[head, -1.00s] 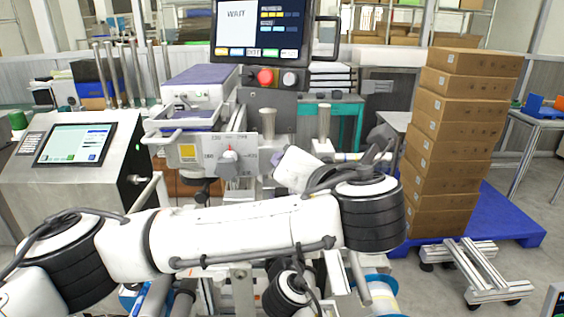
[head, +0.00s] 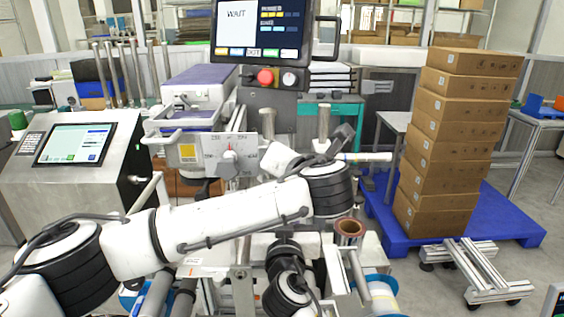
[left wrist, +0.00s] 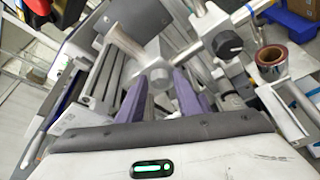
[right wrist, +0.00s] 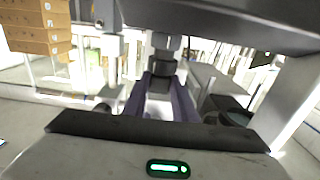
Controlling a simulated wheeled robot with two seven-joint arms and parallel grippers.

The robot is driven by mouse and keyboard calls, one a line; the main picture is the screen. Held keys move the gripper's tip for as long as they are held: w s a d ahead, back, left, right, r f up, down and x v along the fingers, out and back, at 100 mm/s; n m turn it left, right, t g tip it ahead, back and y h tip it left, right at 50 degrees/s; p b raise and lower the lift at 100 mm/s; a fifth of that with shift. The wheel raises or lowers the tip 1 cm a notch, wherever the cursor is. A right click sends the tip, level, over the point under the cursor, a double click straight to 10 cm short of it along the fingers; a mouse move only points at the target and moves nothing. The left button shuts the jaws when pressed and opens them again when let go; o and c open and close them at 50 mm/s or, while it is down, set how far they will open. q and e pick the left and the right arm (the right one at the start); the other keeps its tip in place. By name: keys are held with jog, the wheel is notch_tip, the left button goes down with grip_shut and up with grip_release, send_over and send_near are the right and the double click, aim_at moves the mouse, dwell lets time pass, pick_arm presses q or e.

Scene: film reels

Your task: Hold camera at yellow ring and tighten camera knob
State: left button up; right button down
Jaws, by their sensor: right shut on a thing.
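In the right wrist view, my right gripper (right wrist: 160,80) has its two purple fingers on either side of a dark cylindrical body, the camera (right wrist: 160,68), and is shut on it. I cannot make out a yellow ring. In the left wrist view, my left gripper (left wrist: 161,78) is open, its purple fingers apart near a grey clamp block (left wrist: 155,66) on a metal rod. A dark round knob (left wrist: 230,45) sits on another clamp to the upper right, apart from the fingers. In the head view my left arm hides both grippers and the camera.
A grey panel with a dial (head: 229,156) stands behind my left arm, under a monitor (head: 258,28). Stacked boxes (head: 450,150) stand on a blue pallet (head: 510,220) further right.

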pick_arm(q)
grip_shut()
jog(key=c, duration=0.7)
grip_release()
jog(key=m+t+y, duration=0.1)
jog(key=m, duration=0.1)
jog(key=m+y, duration=0.1)
jog(key=m, duration=0.2)
jog(key=m+t+y, duration=0.1)
jog(key=m, duration=0.2)
jog(key=shift+d+f+t, duration=0.25)
jog(key=shift+f+t, duration=0.05)
jog(key=shift+f, duration=0.05)
jog(key=o, duration=1.1)
jog(key=shift+c, duration=0.2)
